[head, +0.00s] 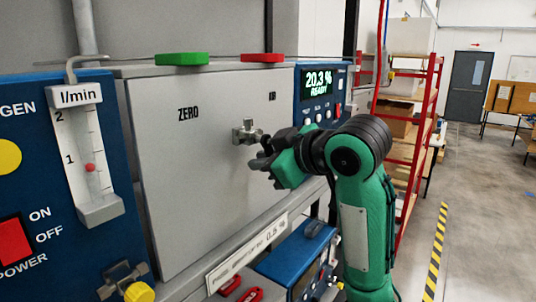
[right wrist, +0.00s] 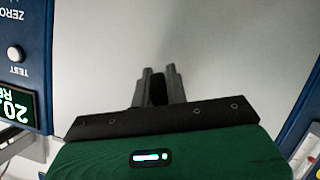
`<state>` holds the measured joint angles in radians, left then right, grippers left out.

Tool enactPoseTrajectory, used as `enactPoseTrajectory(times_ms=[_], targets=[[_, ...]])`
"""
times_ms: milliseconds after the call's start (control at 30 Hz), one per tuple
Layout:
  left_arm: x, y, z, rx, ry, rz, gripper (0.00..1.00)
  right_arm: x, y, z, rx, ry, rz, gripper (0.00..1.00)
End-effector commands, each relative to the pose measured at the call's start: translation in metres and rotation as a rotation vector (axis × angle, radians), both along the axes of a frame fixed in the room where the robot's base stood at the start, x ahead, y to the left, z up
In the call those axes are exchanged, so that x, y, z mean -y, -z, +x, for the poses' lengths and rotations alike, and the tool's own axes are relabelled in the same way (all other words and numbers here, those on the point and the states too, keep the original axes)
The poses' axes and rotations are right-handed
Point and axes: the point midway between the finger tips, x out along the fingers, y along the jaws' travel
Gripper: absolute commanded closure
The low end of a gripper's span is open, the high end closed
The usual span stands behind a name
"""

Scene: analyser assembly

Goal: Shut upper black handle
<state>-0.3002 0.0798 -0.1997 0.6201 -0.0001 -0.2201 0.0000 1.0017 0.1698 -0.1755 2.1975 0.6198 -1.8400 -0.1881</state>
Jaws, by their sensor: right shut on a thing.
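A metal valve fitting (head: 246,131) sticks out of the grey front panel (head: 200,190) below the ZERO label. My right gripper (head: 262,161) is just below and right of this fitting, close to the panel. Its dark fingers hide whatever is between them in the head view. In the right wrist view my right gripper (right wrist: 160,73) has its fingers close together around a black piece (right wrist: 158,92), which looks like the upper black handle. The handle's angle is hard to tell. My left gripper is not in view.
A green handle (head: 183,58) and a red handle (head: 262,58) sit on top of the panel. A blue display unit (head: 318,92) reads 20.3 %. A flow meter (head: 88,155) and red power switch (head: 14,240) are at left. Red shelving (head: 425,130) stands behind my arm.

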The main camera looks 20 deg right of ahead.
Motion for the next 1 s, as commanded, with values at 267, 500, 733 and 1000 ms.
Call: enactPoseTrajectory(times_ms=[267, 500, 733, 1000], targets=[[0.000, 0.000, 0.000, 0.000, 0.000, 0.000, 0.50, -0.008, 0.004, -0.006, -0.135, 0.000, 0.170, 1.00], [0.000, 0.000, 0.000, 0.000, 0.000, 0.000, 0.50, -0.012, 0.004, -0.009, -0.209, 0.000, 0.264, 1.00], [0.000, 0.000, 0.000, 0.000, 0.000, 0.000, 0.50, -0.014, 0.004, -0.011, -0.240, 0.000, 0.306, 1.00], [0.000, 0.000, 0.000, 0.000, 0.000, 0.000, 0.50, -0.014, 0.004, -0.011, -0.245, 0.000, 0.314, 1.00]])
